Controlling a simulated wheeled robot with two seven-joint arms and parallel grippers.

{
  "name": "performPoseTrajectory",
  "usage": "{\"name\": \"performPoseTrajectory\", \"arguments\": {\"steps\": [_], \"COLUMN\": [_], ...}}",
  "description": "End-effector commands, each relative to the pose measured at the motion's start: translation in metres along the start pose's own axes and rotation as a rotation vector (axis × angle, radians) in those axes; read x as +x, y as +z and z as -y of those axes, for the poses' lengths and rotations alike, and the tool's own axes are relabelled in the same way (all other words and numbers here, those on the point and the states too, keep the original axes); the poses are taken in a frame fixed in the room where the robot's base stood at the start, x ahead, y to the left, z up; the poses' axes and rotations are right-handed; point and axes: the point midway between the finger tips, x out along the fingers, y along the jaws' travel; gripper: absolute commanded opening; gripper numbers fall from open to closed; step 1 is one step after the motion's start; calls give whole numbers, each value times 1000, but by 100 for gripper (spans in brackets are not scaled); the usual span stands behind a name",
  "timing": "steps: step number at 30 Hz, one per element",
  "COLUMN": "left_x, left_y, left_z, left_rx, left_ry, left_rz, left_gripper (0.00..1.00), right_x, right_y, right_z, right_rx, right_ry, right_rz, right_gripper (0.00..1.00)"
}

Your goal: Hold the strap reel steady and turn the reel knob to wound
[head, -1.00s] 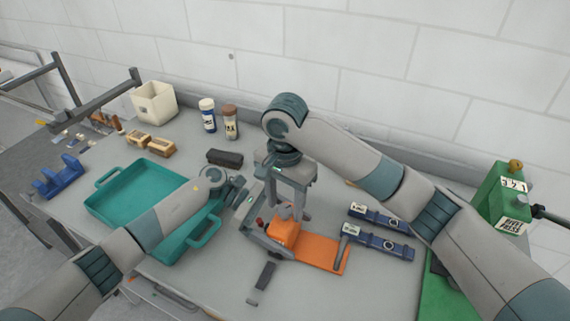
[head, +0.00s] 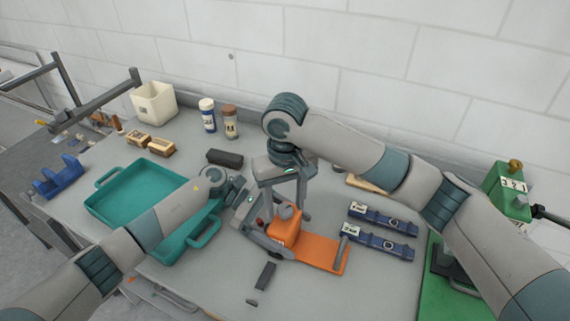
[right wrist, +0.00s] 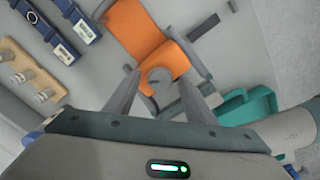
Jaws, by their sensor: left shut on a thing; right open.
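My right gripper (head: 290,208) points down over the reel from behind. In the right wrist view its open fingers (right wrist: 158,82) stand on either side of the knob; contact cannot be told.
A teal tray (head: 100,207) lies left of the reel, partly under my left arm. Two blue strap pieces (head: 381,218) lie to the right. A green press (head: 497,196) stands far right. A dark block (head: 225,158) and two bottles (head: 207,115) are behind.

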Motion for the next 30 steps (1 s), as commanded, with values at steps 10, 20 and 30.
{"name": "performPoseTrajectory", "arguments": {"steps": [10, 20, 30], "left_x": [0, 0, 0], "left_y": [1, 1, 1], "left_z": [0, 0, 0], "left_rx": [0, 0, 0], "left_ry": [0, 0, 0], "left_rz": [1, 1, 1], "left_gripper": [49, 49, 49], "right_x": [0, 0, -1], "right_y": [0, 0, 0], "right_z": [-1, -1, -1], "right_rx": [-356, -687, -1025], "right_ry": [2, 2, 2], "right_rz": [0, 0, 0], "right_gripper": [49, 49, 49]}}
